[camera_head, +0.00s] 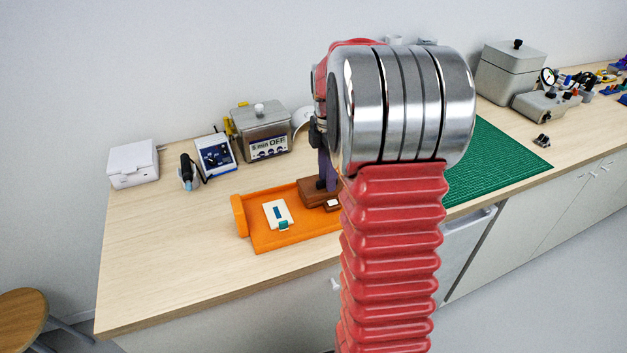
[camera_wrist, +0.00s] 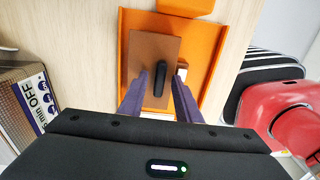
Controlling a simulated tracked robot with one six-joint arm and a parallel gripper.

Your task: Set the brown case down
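The brown case (camera_wrist: 148,50) lies flat in the orange tray (camera_wrist: 210,40) in the wrist view, with a dark upright handle (camera_wrist: 160,78) on its top. In the head view the case (camera_head: 313,191) shows at the right part of the tray (camera_head: 300,226), partly hidden by my arm. It appears to rest on the tray floor. My gripper (camera_wrist: 158,88) is directly above the case. Its two purple fingers stand apart on either side of the handle, with gaps showing, so it looks open. In the head view the gripper (camera_head: 326,175) points down at the case.
A white piece with teal parts (camera_head: 277,213) lies in the tray's left part. A small white item (camera_head: 333,204) is beside the case. Behind stand a metal box with a display (camera_head: 262,130), a blue device (camera_head: 214,153) and a white box (camera_head: 133,164). The bench's left front is clear.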

